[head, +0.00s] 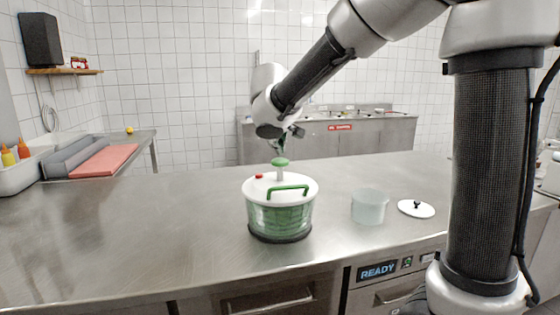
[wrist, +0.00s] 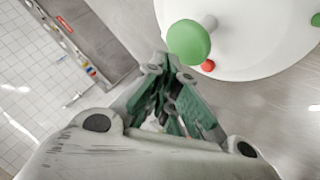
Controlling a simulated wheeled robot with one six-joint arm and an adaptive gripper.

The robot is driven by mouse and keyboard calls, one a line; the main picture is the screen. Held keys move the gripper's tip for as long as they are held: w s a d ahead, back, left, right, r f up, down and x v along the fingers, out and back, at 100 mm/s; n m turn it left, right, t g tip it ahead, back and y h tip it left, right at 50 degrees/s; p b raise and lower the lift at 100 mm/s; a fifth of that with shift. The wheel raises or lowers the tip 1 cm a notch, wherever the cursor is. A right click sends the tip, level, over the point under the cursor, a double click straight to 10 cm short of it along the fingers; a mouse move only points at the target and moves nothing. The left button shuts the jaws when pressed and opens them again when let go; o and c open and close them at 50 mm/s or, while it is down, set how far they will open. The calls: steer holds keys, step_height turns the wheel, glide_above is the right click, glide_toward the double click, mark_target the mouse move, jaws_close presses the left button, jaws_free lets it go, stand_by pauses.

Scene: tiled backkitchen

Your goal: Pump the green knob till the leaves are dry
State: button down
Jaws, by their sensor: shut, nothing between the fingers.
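The salad spinner (head: 281,212) stands upright on the steel counter, with a white lid, a green handle and a clear bowl showing green inside. Its green knob (head: 280,162) sits raised on a white stem at the lid's middle. In the wrist view the green knob (wrist: 188,42) is beyond the fingertips, beside a red button (wrist: 207,66). My gripper (head: 291,140) is above the knob and slightly to its right in the head view, apart from it. In the wrist view my gripper (wrist: 165,72) has its fingers together and empty. The leaves cannot be made out singly.
A clear tub (head: 369,206) and a small white lid (head: 416,209) with a black knob lie right of the spinner. A red board (head: 105,160) and sauce bottles (head: 15,154) are at the left. The counter left of the spinner is clear.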

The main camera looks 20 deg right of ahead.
mark_target(276, 160)
steer(key=shift+r, duration=0.15)
steer(key=shift+r, duration=2.35)
step_height(276, 160, up, 4)
steer(key=shift+f, duration=0.1)
steer(key=shift+f, duration=0.1)
stand_by(0.3)
steer(key=shift+f, duration=4.35)
steer(key=shift+f, duration=0.4)
